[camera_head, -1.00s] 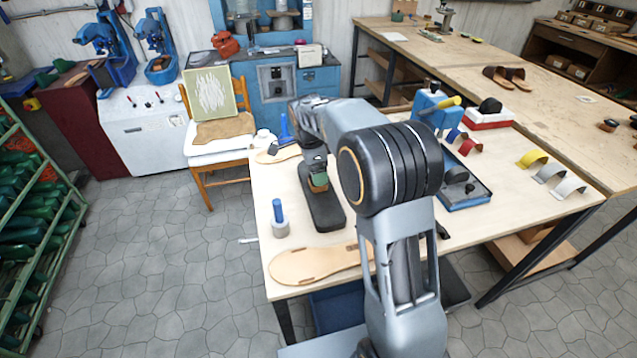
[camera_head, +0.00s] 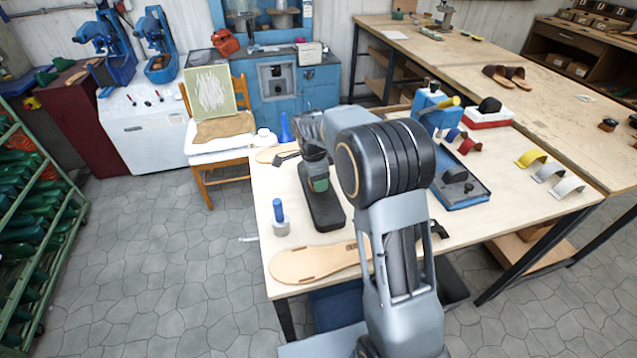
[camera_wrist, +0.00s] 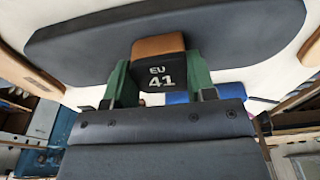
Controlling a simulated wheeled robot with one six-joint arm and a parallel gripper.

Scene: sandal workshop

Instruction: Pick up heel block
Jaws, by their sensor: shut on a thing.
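The heel block (camera_wrist: 165,75) is a dark block with a tan top layer and white "EU 41" lettering in the wrist view. My gripper (camera_wrist: 160,85) is shut on it, with a green finger pad on each side. In the head view, my gripper (camera_head: 318,180) is over the long dark pad (camera_head: 325,210) on the near table; the block is hard to make out there. The dark pad also shows behind the block in the wrist view (camera_wrist: 80,50). I cannot tell whether the block touches the pad.
A tan sole (camera_head: 310,265) lies at the table's front edge, near a blue-handled tool (camera_head: 280,218) in a grey holder. A blue tray (camera_head: 465,190) and coloured straps (camera_head: 548,172) lie to the right. A chair (camera_head: 215,135) stands behind left.

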